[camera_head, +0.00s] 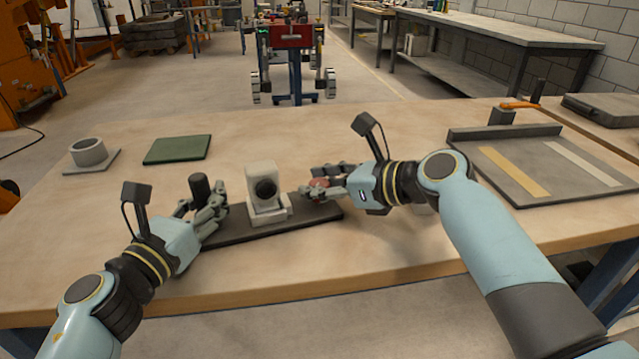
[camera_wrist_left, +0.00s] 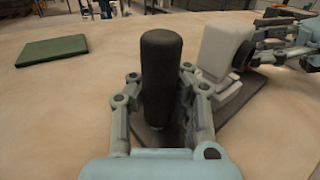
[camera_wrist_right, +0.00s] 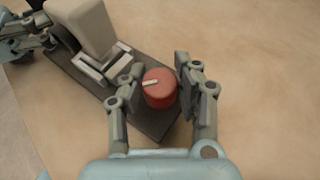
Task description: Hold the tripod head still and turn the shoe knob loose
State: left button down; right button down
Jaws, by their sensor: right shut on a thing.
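The tripod head is a dark flat bar (camera_head: 275,232) on the table. A black upright handle (camera_head: 200,188) stands at its left end and a red knob (camera_head: 318,184) at its right end. A pale block with a black round lens (camera_head: 262,185) sits between them in a light clamp. My right gripper (camera_head: 322,187) is shut on the knob, whose pale mark (camera_wrist_right: 150,83) shows in the right wrist view. The handle's foot is partly hidden.
A grey ring on a plate (camera_head: 88,153) and a green mat (camera_head: 178,149) lie at the left back. A dark tray with two strips (camera_head: 500,150) lies at the right. The table in front of the bar is clear.

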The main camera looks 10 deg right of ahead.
aim_at(329, 185)
jog(key=n+g+y, duration=0.2)
jog(key=shift+n, duration=0.3)
jog(key=c, duration=0.9)
grip_release()
jog(key=v, duration=0.7)
jog(key=shift+s+d+r, duration=0.1)
jog(key=shift+d, duration=0.2)
